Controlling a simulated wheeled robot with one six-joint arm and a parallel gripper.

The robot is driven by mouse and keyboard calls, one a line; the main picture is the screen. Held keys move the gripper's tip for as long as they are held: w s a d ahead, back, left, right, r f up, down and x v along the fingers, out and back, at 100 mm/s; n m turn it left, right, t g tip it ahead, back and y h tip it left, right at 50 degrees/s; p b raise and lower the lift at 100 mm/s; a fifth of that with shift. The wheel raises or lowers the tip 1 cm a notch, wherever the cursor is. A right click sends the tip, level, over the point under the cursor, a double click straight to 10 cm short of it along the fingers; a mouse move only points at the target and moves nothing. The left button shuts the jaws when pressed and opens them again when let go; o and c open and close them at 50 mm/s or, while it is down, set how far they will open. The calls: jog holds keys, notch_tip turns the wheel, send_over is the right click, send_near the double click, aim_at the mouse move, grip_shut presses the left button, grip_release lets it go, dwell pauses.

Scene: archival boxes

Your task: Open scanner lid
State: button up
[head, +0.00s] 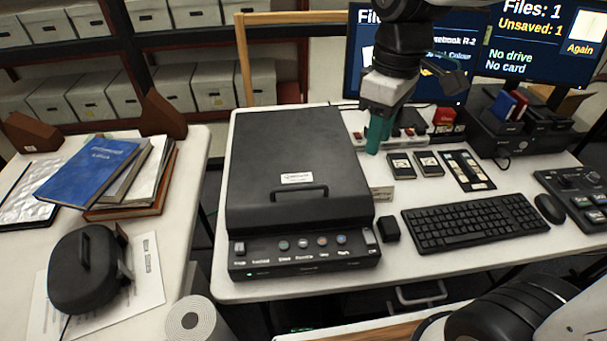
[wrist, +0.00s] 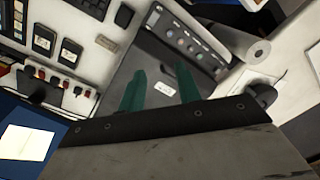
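The scanner (head: 300,255) is a black flatbed with a row of buttons along its front. Its lid (head: 285,145) lies flat and shut, with a bar handle (head: 299,187) and a white label near the front edge. My gripper (head: 376,140) is above the table to the right of the lid's back half, apart from the handle. In the wrist view my gripper (wrist: 161,84) shows two teal fingers spread apart with nothing between them. The scanner's button panel (wrist: 188,38) shows beyond the fingers there.
A keyboard (head: 475,222), a small black block (head: 389,228) and several cartridges are right of the scanner. Two monitors (head: 540,45) stand behind. Books (head: 90,170) and a black case (head: 85,268) are on the left table. A paper roll (head: 195,322) stands at the front.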

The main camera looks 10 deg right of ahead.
jog(key=w+a+f+n+g, duration=0.2)
jog(key=w+a+f+n, duration=0.65)
jog(key=a, duration=0.35)
jog(key=x, duration=0.8)
jog(key=shift+w+d, duration=0.2)
grip_shut()
